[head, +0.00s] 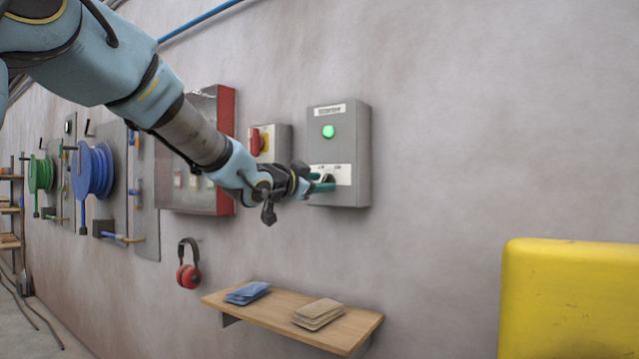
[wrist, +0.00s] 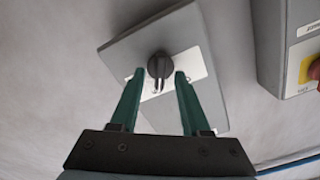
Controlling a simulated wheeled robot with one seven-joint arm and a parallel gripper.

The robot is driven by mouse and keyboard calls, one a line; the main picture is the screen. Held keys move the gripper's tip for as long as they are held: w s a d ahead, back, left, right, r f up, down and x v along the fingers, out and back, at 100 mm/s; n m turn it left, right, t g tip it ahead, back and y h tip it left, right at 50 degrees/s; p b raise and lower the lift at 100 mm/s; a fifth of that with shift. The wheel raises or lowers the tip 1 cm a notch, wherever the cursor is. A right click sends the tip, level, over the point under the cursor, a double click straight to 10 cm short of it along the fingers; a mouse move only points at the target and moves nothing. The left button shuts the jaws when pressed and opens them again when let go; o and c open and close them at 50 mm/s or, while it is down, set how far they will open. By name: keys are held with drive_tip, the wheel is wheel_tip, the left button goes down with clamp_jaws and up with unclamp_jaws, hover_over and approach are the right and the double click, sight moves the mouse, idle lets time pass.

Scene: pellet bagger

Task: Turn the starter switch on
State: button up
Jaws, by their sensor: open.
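The starter box (head: 352,125) is a grey wall box with a lit green lamp (head: 328,131) and a white label plate below it. Its dark rotary switch (wrist: 159,65) shows on the white plate in the wrist view, its grip roughly upright in that picture. In the head view my gripper hides most of the switch. My gripper (head: 321,183) is at the lower part of the box. In the wrist view its two green fingers (wrist: 160,75) are apart, one on each side of the switch, with gaps visible. I cannot tell whether they touch the plate.
A grey box with a red and yellow switch (head: 260,141) is left of the starter box. A red-edged cabinet (head: 226,112) is farther left. Below are red ear defenders (head: 188,268) and a wooden shelf (head: 345,337) with packets. A yellow block (head: 570,300) stands lower right.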

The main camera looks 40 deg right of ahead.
drive_tip(key=b+v, duration=0.1)
drive_tip(key=v, duration=1)
idle(0.4)
